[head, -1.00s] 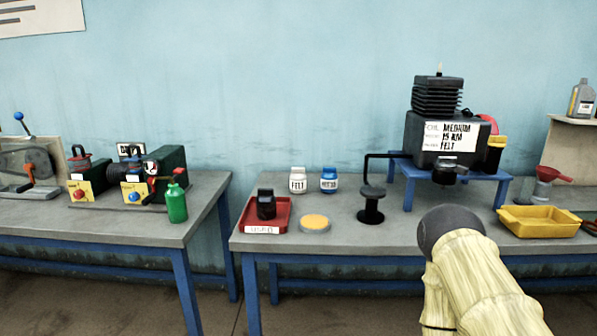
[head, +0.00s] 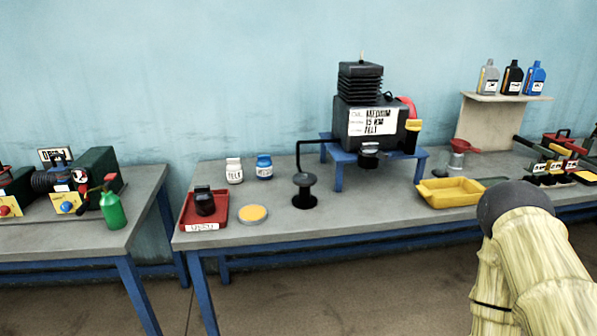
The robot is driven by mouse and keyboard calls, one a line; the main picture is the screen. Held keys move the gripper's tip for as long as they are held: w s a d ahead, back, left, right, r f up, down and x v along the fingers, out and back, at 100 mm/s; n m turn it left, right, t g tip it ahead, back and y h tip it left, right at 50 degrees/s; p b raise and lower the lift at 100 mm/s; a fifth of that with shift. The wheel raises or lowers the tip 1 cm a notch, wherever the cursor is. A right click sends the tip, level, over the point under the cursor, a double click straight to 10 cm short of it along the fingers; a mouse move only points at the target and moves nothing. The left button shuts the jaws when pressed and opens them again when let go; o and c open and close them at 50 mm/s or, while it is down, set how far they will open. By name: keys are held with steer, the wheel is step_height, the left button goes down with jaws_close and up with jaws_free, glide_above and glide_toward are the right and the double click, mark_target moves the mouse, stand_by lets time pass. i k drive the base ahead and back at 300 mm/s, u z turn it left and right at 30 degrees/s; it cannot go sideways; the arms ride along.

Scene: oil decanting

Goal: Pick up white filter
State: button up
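The white filter (head: 234,171) is a small white jar-shaped canister with a dark-lettered label that seems to read FELT. It stands upright on the grey bench, behind the red tray and left of a similar blue filter (head: 264,167). A black filter-like canister (head: 204,203) sits in the red tray (head: 186,213). My arm, in a pale sleeve, shows at the lower right, well apart from the white filter. My gripper's fingers cannot be made out.
A black post stand (head: 304,192) and a round orange-topped dish (head: 253,214) stand near the filters. The engine (head: 371,127) sits on a blue stand (head: 338,177). A yellow tray (head: 451,191) lies to the right. Several bottles (head: 512,77) stand on a shelf at right.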

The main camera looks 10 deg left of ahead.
mark_target(234, 167)
steer(key=z, duration=1.15)
steer(key=i, duration=1.6)
steer(key=u, duration=2.85)
